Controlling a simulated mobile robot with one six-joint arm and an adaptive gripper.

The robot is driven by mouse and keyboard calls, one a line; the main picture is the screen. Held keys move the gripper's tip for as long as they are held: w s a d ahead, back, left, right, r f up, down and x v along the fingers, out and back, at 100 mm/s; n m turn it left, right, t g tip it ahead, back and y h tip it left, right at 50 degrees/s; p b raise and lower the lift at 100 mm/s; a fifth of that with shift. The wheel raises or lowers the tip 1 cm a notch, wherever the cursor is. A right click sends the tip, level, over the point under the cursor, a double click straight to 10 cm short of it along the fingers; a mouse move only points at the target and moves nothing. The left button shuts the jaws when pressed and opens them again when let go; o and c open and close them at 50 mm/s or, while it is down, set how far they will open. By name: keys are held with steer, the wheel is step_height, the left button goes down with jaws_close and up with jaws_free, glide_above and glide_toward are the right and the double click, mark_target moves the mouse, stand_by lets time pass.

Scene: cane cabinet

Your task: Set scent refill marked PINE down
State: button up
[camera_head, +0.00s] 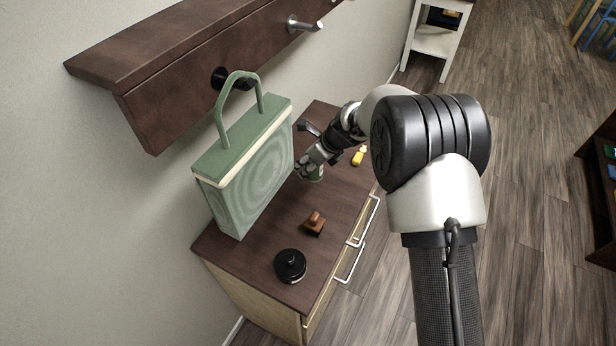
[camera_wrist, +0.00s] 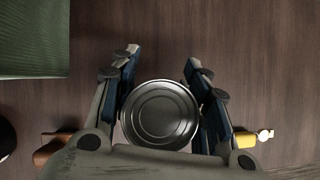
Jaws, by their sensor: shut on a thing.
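My gripper (camera_head: 311,160) is over the dark wooden cabinet top (camera_head: 346,208), near the green bag. In the wrist view my gripper (camera_wrist: 162,95) has its two fingers on either side of a round metal-topped can (camera_wrist: 160,112) and is shut on it. In the head view the can shows as a small green body (camera_head: 317,174) below the fingers, partly hidden by them. The PINE marking cannot be read. I cannot tell whether the can's base touches the cabinet top.
A green bag (camera_head: 254,172) stands left of my gripper, its handle near a wall rail (camera_head: 180,75). A brown wooden stamp (camera_head: 314,223), a black round object (camera_head: 290,265) and a small yellow item (camera_head: 359,156) are on the cabinet. Bare top lies between them.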

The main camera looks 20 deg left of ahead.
mark_target(308, 183)
step_height(308, 183, down, 5)
steer(key=shift+f+b, duration=0.15)
steer(key=shift+b, duration=0.8)
steer(key=shift+f, duration=0.1)
steer(key=o, duration=1.2)
steer(key=shift+c, duration=0.2)
steer(key=shift+r, duration=0.25)
steer(key=p+v, duration=0.3)
steer(key=v, duration=0.8)
steer(key=shift+d+r, duration=0.25)
steer(key=shift+r, duration=0.05)
